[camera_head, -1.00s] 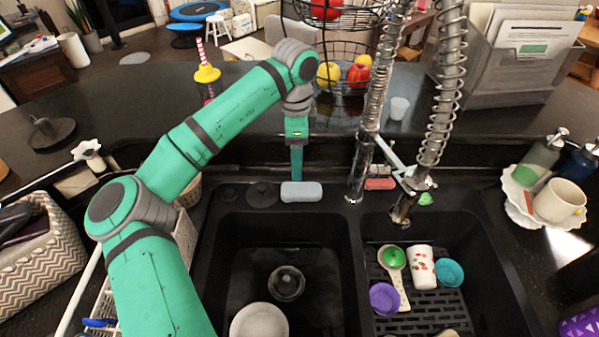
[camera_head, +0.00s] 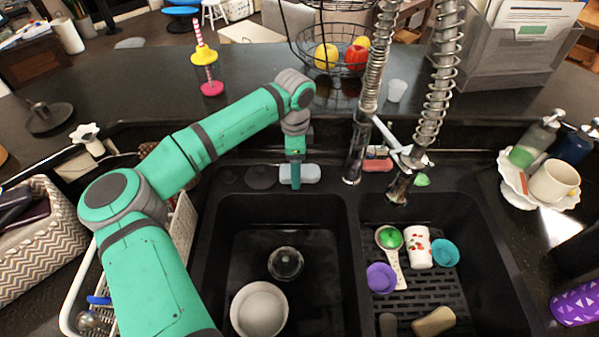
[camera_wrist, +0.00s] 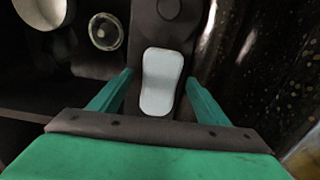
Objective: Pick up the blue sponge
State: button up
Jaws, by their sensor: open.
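The pale blue sponge (camera_head: 312,174) lies on the black ledge behind the left sink basin. My gripper (camera_head: 296,183) hangs over it, and a finger covers part of the sponge in the head view. In the wrist view the sponge (camera_wrist: 161,82) lies lengthwise between the two spread green fingers of my gripper (camera_wrist: 159,76). Dark gaps show on both sides of it, so neither finger appears to touch it. The height of the fingertips against the sponge is hard to tell.
The spring faucet (camera_head: 362,135) stands to the right of the sponge, near a pink-red sponge (camera_head: 377,162). A dark round stopper (camera_head: 261,177) lies to its left. The left basin holds a bowl (camera_head: 259,308) and a glass (camera_head: 285,263). A raised counter runs behind.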

jog(key=c, duration=1.2)
jog(key=shift+r, duration=0.55)
jog(key=s+d+r, duration=0.1)
jog(key=s+r, duration=1)
jog(key=s, duration=0.3)
jog(key=shift+r, duration=0.4)
